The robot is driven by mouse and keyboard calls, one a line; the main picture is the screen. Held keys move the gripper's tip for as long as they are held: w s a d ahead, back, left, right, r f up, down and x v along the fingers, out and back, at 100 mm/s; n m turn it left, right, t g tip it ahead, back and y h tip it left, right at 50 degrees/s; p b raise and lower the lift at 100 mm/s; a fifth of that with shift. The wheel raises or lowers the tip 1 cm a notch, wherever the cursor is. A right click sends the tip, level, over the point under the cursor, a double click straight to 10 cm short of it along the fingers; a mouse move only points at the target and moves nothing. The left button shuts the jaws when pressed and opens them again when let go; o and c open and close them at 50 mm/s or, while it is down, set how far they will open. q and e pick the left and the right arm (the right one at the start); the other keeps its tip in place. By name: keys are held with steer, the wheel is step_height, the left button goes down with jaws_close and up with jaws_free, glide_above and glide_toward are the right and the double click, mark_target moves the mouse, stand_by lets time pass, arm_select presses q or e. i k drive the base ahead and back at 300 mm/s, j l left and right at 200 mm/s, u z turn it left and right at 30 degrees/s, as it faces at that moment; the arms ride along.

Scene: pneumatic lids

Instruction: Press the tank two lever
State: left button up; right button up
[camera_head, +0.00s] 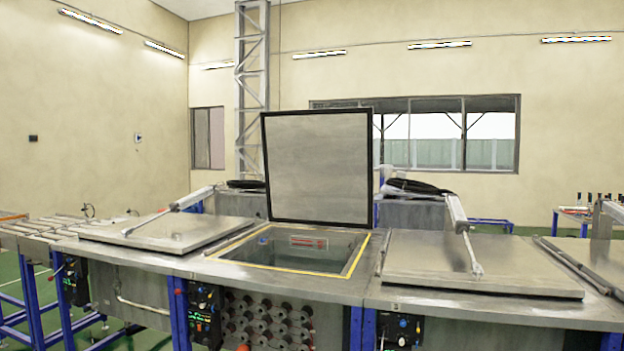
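Three metal tanks stand in a row. The middle tank (362,262) is open, with its square grey lid (317,165) standing upright behind the yellow-edged opening. The left lid (165,232) and the right lid (480,262) lie flat and closed. Small control boxes with knobs hang on the tank fronts: left (75,281), middle (205,315) and right (398,330). Small lever-like parts show beside them, at the left box (57,270) and the middle box (180,291). Neither of my grippers is in view.
Pneumatic cylinders reach onto the left lid (193,199) and the right lid (457,211). A roller conveyor (50,228) adjoins on the left. Round fittings (268,320) cover the middle tank's front. Blue legs (180,318) stand between the tanks. Green floor (150,341) shows at lower left.

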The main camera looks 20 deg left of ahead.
mark_target(177, 291)
steer(key=u, duration=1.3)
steer(key=i+u, duration=0.15)
steer(key=i, duration=0.7)
steer(key=i+u, duration=0.15)
steer(key=i, duration=0.7)
steer(key=i+l+u, duration=0.15)
steer(key=i, duration=0.7)
